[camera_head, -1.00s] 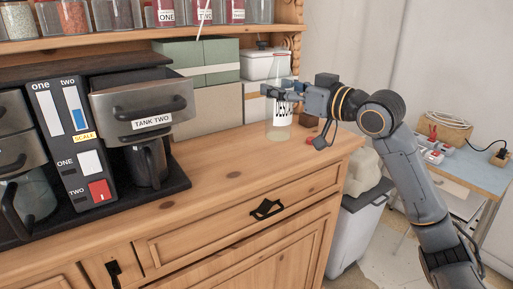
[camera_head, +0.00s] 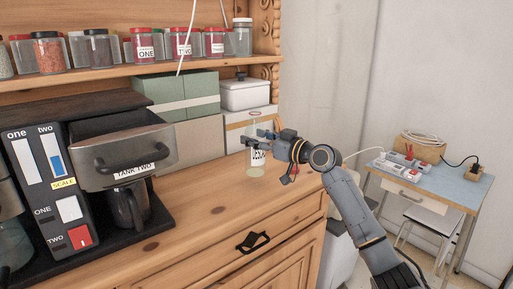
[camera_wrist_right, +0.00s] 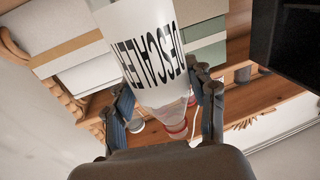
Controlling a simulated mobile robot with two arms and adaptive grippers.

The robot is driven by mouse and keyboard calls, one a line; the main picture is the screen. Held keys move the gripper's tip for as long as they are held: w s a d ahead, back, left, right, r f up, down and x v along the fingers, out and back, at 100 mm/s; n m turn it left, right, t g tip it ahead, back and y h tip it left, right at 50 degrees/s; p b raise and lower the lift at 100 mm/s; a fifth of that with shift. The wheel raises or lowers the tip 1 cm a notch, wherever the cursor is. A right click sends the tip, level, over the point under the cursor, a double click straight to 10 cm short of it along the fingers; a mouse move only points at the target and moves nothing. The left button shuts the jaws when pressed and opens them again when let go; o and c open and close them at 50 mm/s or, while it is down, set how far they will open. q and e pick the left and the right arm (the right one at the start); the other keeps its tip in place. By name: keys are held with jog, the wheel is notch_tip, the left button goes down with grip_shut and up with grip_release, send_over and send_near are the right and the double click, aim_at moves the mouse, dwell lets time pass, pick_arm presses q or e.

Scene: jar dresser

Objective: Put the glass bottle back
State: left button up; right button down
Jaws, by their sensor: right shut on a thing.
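The clear glass bottle (camera_head: 256,171) is upright at the right end of the wooden dresser top. My right gripper (camera_head: 259,138) is shut around its upper part, coming from the right. I cannot tell whether the bottle's base touches the wood. My left gripper is not in view.
Beside the bottle stand cardboard boxes (camera_head: 193,142), green boxes (camera_head: 185,90) and a white lidded container (camera_head: 246,95). A coffee machine (camera_head: 125,158) is at left. Jars (camera_head: 145,46) line the shelf above. The dresser's front top (camera_head: 190,205) is clear. A small table (camera_head: 430,185) stands at right.

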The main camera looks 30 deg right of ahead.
aim_at(264, 151)
jog(key=f, duration=0.2)
jog(key=f+p, duration=0.1)
jog(key=shift+w+d+f, duration=0.1)
jog(key=shift+w, duration=0.15)
jog(key=shift+f, duration=0.15)
jog(key=shift+c, duration=2.3)
grip_release()
jog(key=shift+f, duration=0.1)
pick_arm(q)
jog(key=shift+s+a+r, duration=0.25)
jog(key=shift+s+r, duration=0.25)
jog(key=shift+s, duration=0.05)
pick_arm(e)
jog(key=shift+s, duration=0.1)
jog(key=shift+s, duration=0.15)
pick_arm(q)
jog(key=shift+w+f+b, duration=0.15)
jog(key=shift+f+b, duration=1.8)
pick_arm(e)
jog(key=v, duration=1.1)
jog(key=shift+s, duration=0.3)
